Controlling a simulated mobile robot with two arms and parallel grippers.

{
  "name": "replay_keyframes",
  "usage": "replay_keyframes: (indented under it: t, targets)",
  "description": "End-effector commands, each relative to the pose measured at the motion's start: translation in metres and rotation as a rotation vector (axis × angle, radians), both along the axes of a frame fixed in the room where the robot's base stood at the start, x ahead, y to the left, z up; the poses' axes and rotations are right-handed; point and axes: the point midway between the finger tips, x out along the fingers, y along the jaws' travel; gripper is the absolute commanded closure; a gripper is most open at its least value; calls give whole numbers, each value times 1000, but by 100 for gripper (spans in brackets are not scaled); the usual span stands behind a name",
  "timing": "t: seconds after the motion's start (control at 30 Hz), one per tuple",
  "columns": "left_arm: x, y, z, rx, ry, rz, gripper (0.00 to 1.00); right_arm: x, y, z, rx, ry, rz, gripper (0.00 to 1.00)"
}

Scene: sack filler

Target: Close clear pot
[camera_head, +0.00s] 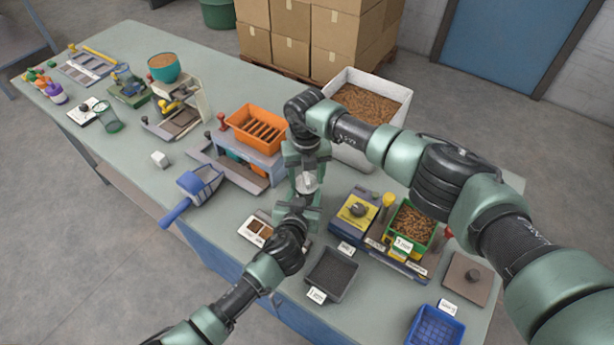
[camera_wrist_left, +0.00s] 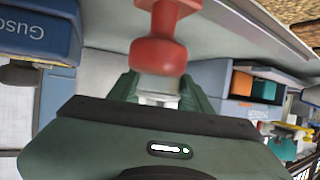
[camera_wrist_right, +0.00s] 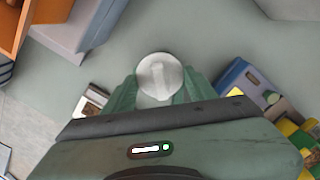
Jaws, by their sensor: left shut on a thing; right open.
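A small whitish thing (camera_head: 307,183), which I take for the clear pot with its lid, stands between my two grippers over the middle of the table. My left gripper (camera_head: 304,208) comes from the front and is shut on the pot; a pale part (camera_wrist_left: 158,93) shows between its fingers in the left wrist view. My right gripper (camera_head: 306,170) is above, pointing down and open. In the right wrist view a round white lid (camera_wrist_right: 158,76) with a raised bar lies between its fingertips. Whether the fingers touch the lid, and how it sits, I cannot tell.
A red knobbed thing (camera_wrist_left: 160,40) shows just past the left fingertips. A blue scoop (camera_head: 192,190) and an orange tray (camera_head: 257,128) are to the left. A yellow-topped device (camera_head: 356,212), a green bin (camera_head: 410,228) and a dark tray (camera_head: 331,272) are close on the right.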

Motion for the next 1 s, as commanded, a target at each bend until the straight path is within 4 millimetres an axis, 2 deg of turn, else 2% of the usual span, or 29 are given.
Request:
replay_keyframes:
  t: [0.03,0.3,0.7,0.97,1.0]
  targets:
    - [6,-9,17,-6,-39,-18,100,-7,-6,-17,-15,16,-4,37]
    - [6,-9,17,-6,-39,-18,100,-7,-6,-16,-15,16,-5,37]
    - [6,-5,16,-5,-35,-12,100,-11,-2,24,-11,23,4,37]
    - [5,-4,12,-5,-27,-9,100,-9,-2,28,-8,19,2,37]
    - [4,-4,12,-4,-26,-8,100,-9,-2,29,-8,19,2,48]
